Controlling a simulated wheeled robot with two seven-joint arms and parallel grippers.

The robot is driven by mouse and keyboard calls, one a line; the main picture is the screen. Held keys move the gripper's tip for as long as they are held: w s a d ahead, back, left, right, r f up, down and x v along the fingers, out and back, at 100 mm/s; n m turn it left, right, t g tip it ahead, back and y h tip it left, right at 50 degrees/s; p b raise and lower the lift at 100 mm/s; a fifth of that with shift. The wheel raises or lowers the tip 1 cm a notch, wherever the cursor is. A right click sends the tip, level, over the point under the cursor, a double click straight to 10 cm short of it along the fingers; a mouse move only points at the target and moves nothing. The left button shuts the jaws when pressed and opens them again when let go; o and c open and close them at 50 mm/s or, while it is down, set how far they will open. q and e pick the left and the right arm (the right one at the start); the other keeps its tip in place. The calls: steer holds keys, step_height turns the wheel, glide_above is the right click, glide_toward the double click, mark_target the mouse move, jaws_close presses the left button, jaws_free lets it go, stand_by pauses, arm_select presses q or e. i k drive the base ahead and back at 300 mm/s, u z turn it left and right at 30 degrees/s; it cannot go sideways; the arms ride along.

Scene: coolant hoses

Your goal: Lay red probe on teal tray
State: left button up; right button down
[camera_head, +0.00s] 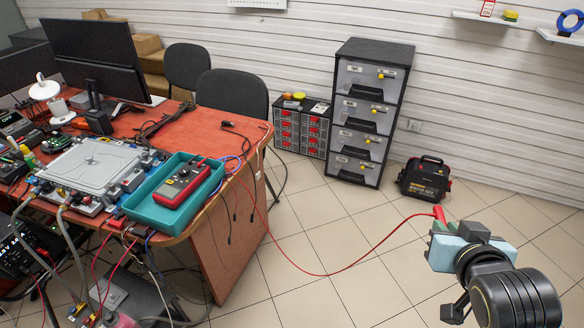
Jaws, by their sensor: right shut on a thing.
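The red probe (439,214) is at the right of the view, held in my right gripper (437,228), with its red end sticking up from the jaws. My right gripper is shut on it, out over the tiled floor and well to the right of the table. A thin red lead (345,267) runs from the probe in a low sag back to the table. The teal tray (141,207) sits at the table's near right corner. A red and grey multimeter (184,184) lies in it. My left gripper is not in view.
The reddish table (215,145) also carries a grey metal unit (92,165), a monitor (93,55) and loose cables. Black leads hang over its right edge. A drawer cabinet (370,110) and a black case (425,178) stand behind. The floor between table and gripper is mostly clear.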

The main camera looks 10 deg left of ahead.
mark_target(158, 217)
steer(key=u, duration=1.35)
steer(key=i, duration=1)
